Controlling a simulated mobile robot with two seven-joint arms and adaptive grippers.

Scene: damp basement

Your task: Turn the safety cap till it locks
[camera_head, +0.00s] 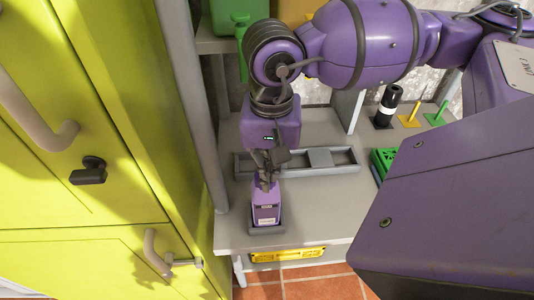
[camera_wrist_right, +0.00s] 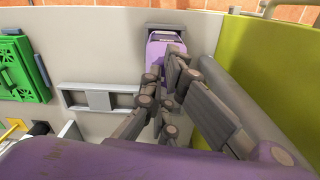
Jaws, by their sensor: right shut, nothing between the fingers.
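A purple bottle (camera_head: 266,205) with a pale label stands in a small grey holder (camera_head: 267,230) near the front of the grey bench. In the right wrist view the bottle (camera_wrist_right: 164,38) shows beyond the fingers at the top. My right gripper (camera_head: 267,172) points down at the top of the bottle, its fingers shut with nothing between them. It also shows in the right wrist view (camera_wrist_right: 168,100). The safety cap cannot be made out; the fingers cover the bottle's upper end. I cannot tell whether they touch it. My left gripper is not in view.
A grey rail with a sliding block (camera_head: 319,157) lies on the bench behind the bottle. A black bottle (camera_head: 388,104), yellow and green pegs, and a green tray (camera_wrist_right: 22,68) stand farther right. Yellow-green cabinets (camera_head: 75,200) with handles rise close on the left.

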